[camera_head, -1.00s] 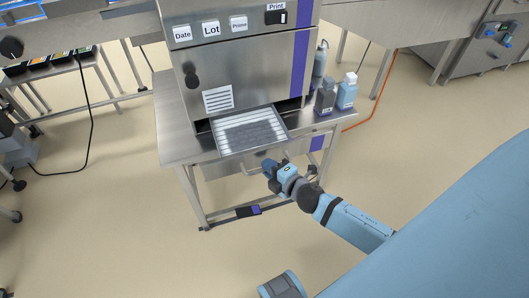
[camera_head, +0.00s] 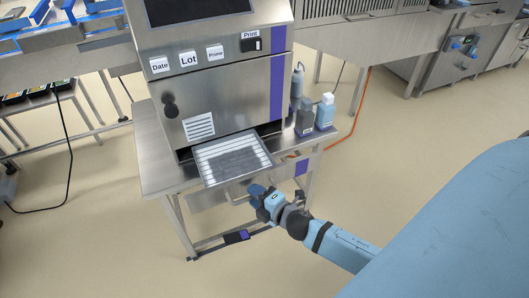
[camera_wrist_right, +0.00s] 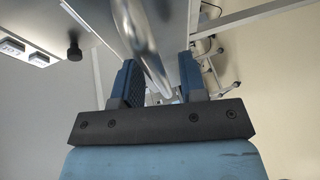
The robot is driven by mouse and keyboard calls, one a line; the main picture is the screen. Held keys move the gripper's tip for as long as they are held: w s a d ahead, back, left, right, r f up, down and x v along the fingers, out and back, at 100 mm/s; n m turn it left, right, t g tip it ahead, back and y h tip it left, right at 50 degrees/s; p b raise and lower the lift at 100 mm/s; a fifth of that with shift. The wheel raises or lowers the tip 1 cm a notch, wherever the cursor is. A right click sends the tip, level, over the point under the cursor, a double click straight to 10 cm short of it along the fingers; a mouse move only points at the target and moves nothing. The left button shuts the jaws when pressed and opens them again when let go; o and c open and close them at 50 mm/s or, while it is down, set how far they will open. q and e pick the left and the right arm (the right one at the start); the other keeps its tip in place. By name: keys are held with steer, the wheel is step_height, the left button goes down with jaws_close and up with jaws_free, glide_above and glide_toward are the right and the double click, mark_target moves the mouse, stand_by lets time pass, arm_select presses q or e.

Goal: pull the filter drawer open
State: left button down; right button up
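I cannot tell how far this lower front stands out. My right gripper (camera_head: 255,191) is at the right part of the handle. In the right wrist view, the shiny bar (camera_wrist_right: 146,45) runs between its two blue fingers (camera_wrist_right: 158,85), which are apart with gaps beside the bar. My left gripper is out of view.
An orange cable (camera_head: 356,115) runs behind the table's right side. The floor (camera_head: 110,250) in front is clear.

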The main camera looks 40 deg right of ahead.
steer(key=v, duration=1.3)
steer(key=shift+s, duration=0.35)
steer(key=shift+d, duration=0.15)
